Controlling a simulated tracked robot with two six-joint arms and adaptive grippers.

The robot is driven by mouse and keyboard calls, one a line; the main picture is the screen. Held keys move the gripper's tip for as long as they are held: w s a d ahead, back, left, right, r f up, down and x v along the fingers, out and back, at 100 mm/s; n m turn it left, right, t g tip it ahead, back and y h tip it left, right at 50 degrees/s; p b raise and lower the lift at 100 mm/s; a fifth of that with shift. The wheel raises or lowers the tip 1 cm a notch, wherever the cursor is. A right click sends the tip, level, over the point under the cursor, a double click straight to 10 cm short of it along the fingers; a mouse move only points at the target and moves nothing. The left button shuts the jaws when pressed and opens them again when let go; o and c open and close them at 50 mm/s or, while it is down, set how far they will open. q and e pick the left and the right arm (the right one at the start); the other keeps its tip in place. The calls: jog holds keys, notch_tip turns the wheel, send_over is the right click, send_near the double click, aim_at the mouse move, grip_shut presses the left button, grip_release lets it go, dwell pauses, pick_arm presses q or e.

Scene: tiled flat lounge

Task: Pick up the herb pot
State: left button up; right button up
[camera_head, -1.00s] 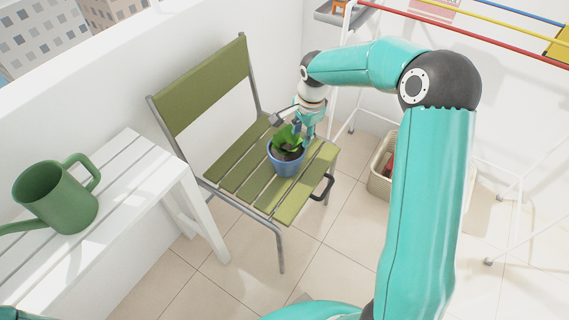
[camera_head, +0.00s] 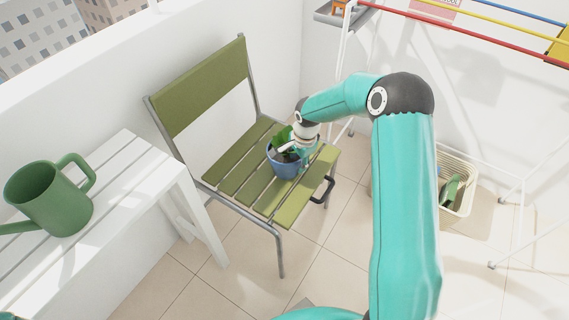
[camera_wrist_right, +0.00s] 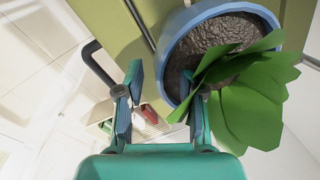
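The herb pot (camera_head: 284,168) is a blue pot with dark soil and green leaves, standing upright on the slatted seat of the olive-green chair (camera_head: 242,180). It fills the upper right of the right wrist view (camera_wrist_right: 173,38). My right gripper (camera_head: 300,157) is right at the pot, over its right side, and hides part of it and its leaves. In the right wrist view, its two fingers (camera_wrist_right: 163,95) are apart with nothing clamped between them. The right-hand finger overlaps the rim and leaves; I cannot tell whether it touches. My left gripper is not in view.
A white slatted table (camera_head: 130,195) with a green watering can (camera_head: 48,203) stands left of the chair. A drying rack (camera_head: 470,35) with coloured bars is at the right. A basket (camera_head: 462,197) sits on the floor beyond my right arm. The wall is behind the chair.

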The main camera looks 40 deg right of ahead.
grip_shut()
jog(key=shift+f, duration=0.1)
jog(key=shift+r, duration=0.25)
dwell(0.6)
